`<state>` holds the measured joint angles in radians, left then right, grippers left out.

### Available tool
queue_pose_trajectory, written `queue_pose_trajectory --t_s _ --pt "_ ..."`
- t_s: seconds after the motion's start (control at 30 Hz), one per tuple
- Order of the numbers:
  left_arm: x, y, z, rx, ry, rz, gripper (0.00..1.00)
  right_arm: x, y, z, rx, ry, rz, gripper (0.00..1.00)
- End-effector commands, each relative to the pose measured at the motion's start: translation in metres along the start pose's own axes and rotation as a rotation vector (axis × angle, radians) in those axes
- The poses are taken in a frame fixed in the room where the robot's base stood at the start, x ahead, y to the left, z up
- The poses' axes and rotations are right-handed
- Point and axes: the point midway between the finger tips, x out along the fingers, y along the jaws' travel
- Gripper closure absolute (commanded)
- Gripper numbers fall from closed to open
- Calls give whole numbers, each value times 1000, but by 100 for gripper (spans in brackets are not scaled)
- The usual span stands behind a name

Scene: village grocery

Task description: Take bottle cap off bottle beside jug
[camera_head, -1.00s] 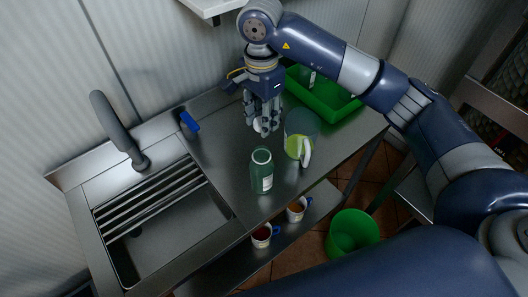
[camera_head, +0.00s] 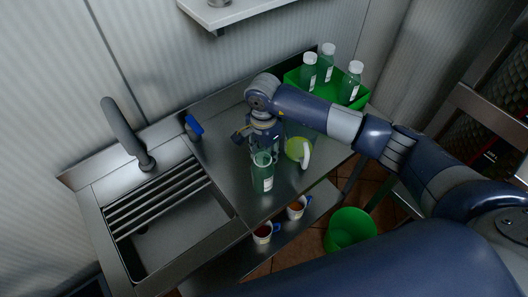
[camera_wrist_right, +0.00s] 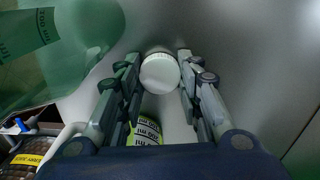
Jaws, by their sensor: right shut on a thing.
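The green bottle (camera_head: 263,181) stands upright on the steel counter, its mouth open with no cap on it. The jug (camera_head: 294,149), with yellow-green contents and a white handle, stands just right of it. My right gripper (camera_head: 268,153) is low behind the bottle, its fingertips mostly hidden there. In the right wrist view the gripper (camera_wrist_right: 160,76) is shut on a white bottle cap (camera_wrist_right: 160,73). A green bottle with a label (camera_wrist_right: 62,45) fills the upper left of that view. I cannot tell whether the cap touches the counter. My left gripper is not in view.
A sink (camera_head: 178,236) with a tap (camera_head: 124,130) is on the left. A green crate (camera_head: 344,102) with capped bottles stands at the back right. Cups (camera_head: 262,233) sit on the lower shelf. A green bucket (camera_head: 351,229) is on the floor.

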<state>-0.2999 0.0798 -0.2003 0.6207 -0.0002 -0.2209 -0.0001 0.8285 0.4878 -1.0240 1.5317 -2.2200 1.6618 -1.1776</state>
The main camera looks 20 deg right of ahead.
Motion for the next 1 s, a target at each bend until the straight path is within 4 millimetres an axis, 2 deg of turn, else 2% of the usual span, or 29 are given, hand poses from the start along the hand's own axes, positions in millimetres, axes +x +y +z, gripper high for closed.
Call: queue_pose_trajectory --t_s 0.2,0.23,0.3,0.77,0.87,1.0 --pt "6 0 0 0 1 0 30 5 0 0 0 0 1 95" --pt "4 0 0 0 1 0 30 3 0 0 1 0 1 62" --pt "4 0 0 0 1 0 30 3 0 0 1 0 1 47" --pt "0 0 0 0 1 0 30 -4 0 0 1 0 -1 47" --pt "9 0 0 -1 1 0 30 -17 -2 -2 1 3 -5 47" --pt "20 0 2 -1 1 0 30 -48 -1 -1 -1 3 -6 47"
